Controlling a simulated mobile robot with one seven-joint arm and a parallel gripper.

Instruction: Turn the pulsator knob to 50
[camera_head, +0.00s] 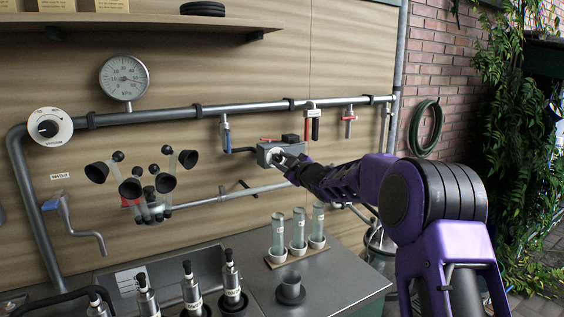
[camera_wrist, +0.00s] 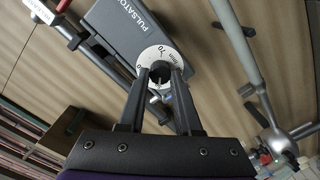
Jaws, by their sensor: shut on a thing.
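The pulsator (camera_head: 280,152) is a grey box on the wall under the long pipe. In the wrist view its body (camera_wrist: 135,30) shows the letters "PULSATO" and a round white dial (camera_wrist: 158,55) with dark marks. A dark knob (camera_wrist: 158,76) sits at the dial's centre, mostly hidden between the fingers. My gripper (camera_wrist: 161,82) reaches the dial, with its fingers closed on the knob. In the head view my gripper (camera_head: 284,162) is at the front of the box and hides the dial. The dial's setting cannot be read clearly.
A grey pipe (camera_head: 230,108) with several valve handles runs above the box. A pressure gauge (camera_head: 124,77) and a white vacuum dial (camera_head: 50,127) are at left. Glass tubes (camera_head: 298,228) stand on the steel counter (camera_head: 345,270) below. A claw cluster (camera_head: 145,190) hangs at left.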

